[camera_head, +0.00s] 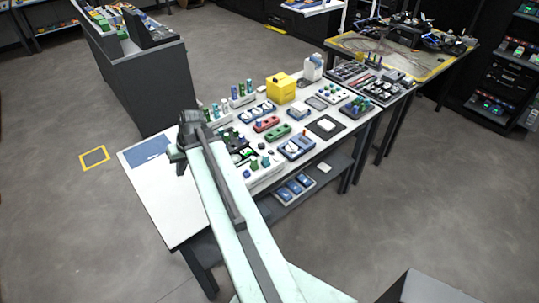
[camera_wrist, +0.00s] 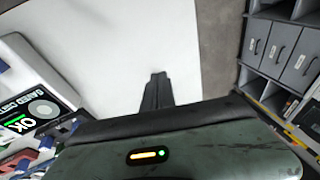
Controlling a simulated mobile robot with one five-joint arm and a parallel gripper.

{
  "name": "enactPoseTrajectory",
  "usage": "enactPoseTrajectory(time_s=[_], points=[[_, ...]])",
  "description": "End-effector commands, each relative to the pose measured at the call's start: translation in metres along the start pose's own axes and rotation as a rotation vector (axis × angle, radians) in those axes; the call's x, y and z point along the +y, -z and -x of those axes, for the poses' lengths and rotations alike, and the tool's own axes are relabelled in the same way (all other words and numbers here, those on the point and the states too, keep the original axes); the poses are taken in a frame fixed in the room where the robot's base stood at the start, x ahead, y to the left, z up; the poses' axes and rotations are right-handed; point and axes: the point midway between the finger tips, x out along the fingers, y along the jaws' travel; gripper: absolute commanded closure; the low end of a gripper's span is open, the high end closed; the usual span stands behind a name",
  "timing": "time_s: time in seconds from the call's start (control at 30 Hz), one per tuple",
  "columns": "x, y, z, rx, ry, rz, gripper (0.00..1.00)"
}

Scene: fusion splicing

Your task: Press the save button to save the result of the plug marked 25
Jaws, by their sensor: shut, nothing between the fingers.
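A white device with a dark screen (camera_wrist: 40,106) is at the left of the wrist view, seen turned. In the head view a dark unit with green marks (camera_head: 241,153) just right of my arm may be the same device. I cannot pick out the save button or a plug marked 25. My gripper (camera_wrist: 157,88) is shut and empty above bare white tabletop, to the right of the screen. In the head view the fingertips are hard to make out.
The white table (camera_head: 190,212) is bare at its near left end apart from a blue patch (camera_head: 151,148). Several small devices, a yellow box (camera_head: 281,88) and coloured cylinders crowd its far part. Grey drawers (camera_wrist: 282,50) stand beyond its edge in the wrist view.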

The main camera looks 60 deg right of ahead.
Motion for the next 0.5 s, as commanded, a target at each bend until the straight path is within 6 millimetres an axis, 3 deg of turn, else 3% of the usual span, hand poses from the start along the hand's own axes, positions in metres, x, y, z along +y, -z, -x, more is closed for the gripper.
enactPoseTrajectory(time_s=[0.03, 0.17, 0.3, 0.4, 0.5], points=[[0.039, 0.009, 0.009, 0.050, 0.015, -0.059, 1.00], [0.124, 0.023, 0.039, 0.184, 0.048, -0.183, 1.00], [0.214, 0.022, 0.077, 0.330, 0.061, -0.302, 1.00], [0.270, 0.014, 0.104, 0.424, 0.059, -0.373, 1.00], [0.310, 0.004, 0.125, 0.495, 0.053, -0.424, 1.00]])
